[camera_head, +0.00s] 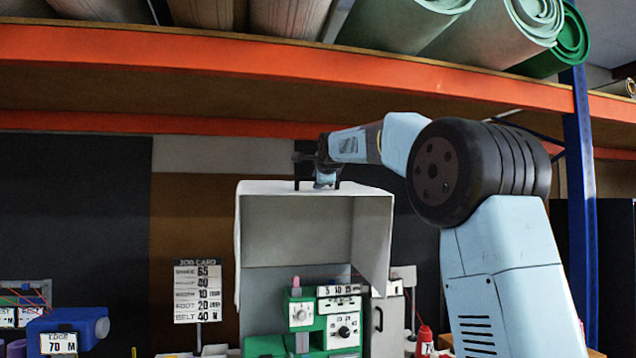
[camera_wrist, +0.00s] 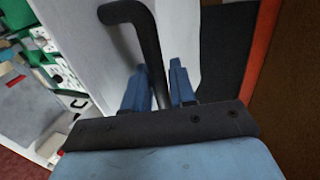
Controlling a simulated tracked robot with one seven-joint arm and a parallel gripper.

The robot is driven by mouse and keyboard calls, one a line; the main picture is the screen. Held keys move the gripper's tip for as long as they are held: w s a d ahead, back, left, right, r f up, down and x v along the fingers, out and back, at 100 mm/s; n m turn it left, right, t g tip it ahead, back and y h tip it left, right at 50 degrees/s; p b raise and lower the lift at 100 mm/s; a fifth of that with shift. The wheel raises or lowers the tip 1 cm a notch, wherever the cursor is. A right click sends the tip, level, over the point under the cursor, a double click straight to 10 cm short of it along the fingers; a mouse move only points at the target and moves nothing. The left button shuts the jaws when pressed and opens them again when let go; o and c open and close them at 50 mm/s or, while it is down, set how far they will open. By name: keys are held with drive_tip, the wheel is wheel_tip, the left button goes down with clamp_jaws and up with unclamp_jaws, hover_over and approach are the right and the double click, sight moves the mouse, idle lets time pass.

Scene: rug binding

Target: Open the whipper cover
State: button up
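The whipper cover (camera_head: 370,240) is a pale grey-white hood, standing raised above the green machine (camera_head: 343,330) with its hollow inside facing the head camera. Its black bar handle (camera_head: 298,185) is on its top edge. My gripper (camera_head: 325,183) is at this handle. In the wrist view the handle (camera_wrist: 146,35) runs down between the two blue fingers of my gripper (camera_wrist: 160,82), which sit close on either side of it. The fingers look shut on the handle, though the contact itself is partly hidden. The cover's white panel (camera_wrist: 95,40) lies beside the handle.
An orange-edged shelf (camera_head: 250,60) with rolled rugs (camera_head: 440,25) spans above the arm. A blue post (camera_head: 582,180) stands at the right. A job card (camera_head: 197,290) stands left of the machine, with a blue device (camera_head: 70,330) farther left. A red bottle (camera_head: 425,340) is at the lower right.

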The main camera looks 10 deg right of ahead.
drive_tip(key=shift+o, duration=1.1)
drive_tip(key=shift+s, duration=0.1)
drive_tip(key=v, duration=1.3)
drive_tip(key=shift+s, duration=0.25)
drive_tip(key=s+d+f+n+g, duration=0.2)
drive_tip(key=s+f+n, duration=0.3)
drive_tip(key=s+f, duration=0.7)
drive_tip(key=s+d+f+n+g, duration=0.2)
drive_tip(key=s+f+n, duration=0.4)
drive_tip(key=s+f, duration=0.7)
drive_tip(key=s+d+f+n+g+h, duration=0.1)
drive_tip(key=s+f+n+g, duration=0.3)
drive_tip(key=s+f, duration=0.9)
drive_tip(key=s+d+n, duration=0.1)
drive_tip(key=s+n, duration=0.1)
drive_tip(key=shift+s+f+g, duration=0.25)
drive_tip(key=shift+g, duration=0.05)
drive_tip(key=shift+d, duration=0.2)
